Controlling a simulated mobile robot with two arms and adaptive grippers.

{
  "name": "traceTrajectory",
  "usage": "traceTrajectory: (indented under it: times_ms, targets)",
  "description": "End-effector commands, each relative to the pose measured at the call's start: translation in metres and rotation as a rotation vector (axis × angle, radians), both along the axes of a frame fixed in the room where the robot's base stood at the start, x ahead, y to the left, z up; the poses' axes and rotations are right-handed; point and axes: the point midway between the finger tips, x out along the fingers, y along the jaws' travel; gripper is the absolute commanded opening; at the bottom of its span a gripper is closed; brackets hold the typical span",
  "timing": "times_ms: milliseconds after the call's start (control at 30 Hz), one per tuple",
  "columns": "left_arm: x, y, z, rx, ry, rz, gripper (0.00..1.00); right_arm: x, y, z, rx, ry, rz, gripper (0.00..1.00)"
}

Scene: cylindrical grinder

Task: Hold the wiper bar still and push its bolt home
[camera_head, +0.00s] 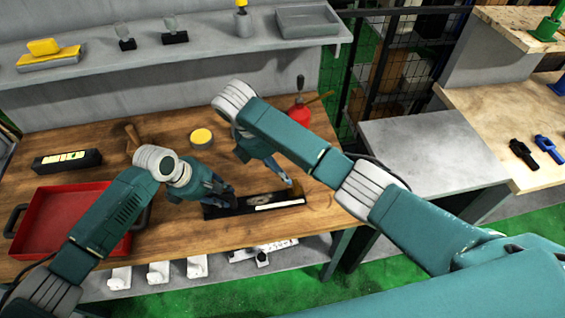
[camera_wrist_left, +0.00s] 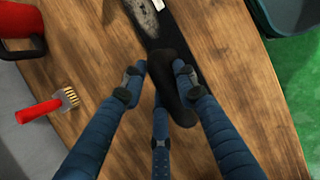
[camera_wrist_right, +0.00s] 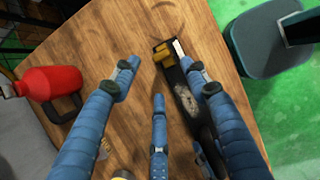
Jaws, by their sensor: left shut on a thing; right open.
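The black wiper bar (camera_head: 238,207) lies on the wooden bench, with a white strip and a worn grey patch on top. My left gripper (camera_head: 222,196) is shut on its rounded left end; the left wrist view shows this end (camera_wrist_left: 172,68) between the fingers. A brass-coloured piece (camera_wrist_right: 165,54), perhaps the bolt, sits at the bar's other end; it also shows in the head view (camera_head: 297,187). My right gripper (camera_wrist_right: 161,72) is open and empty above that end. Its right finger hides part of the bar in the right wrist view. How deep the bolt sits cannot be told.
A red tray (camera_head: 62,215) and a black box (camera_head: 67,160) stand left on the bench. A red bottle (camera_wrist_right: 52,84) stands behind the bar near my right gripper. A red-handled brush (camera_wrist_left: 45,106), a yellow-topped tin (camera_head: 202,137) and a grey shelf (camera_head: 110,62) lie further back.

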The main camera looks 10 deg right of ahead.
Motion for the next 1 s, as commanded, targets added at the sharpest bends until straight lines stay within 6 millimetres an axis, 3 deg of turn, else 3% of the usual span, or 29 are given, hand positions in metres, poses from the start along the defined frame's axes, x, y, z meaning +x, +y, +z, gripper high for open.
traceTrajectory:
  times_ms: [300,833,867,967,1000]
  targets:
    - [-0.001,0.002,-0.002,0.004,0.002,0.001,0.0,0.001,0.004,0.018,-0.007,-0.001,-0.002,0.45]
    - [-0.001,0.001,-0.002,0.001,0.002,0.0,0.0,-0.002,0.004,0.02,-0.008,0.006,-0.008,0.45]
    - [-0.001,0.001,-0.001,0.001,0.002,0.0,0.31,-0.002,0.004,0.02,-0.008,0.006,-0.008,0.45]
    - [-0.001,0.0,-0.001,0.001,0.002,0.0,0.51,-0.002,0.004,0.02,-0.008,0.007,-0.007,0.45]
    - [-0.001,0.0,-0.001,0.0,0.002,0.0,0.51,-0.002,0.004,0.02,-0.008,0.007,-0.007,0.45]
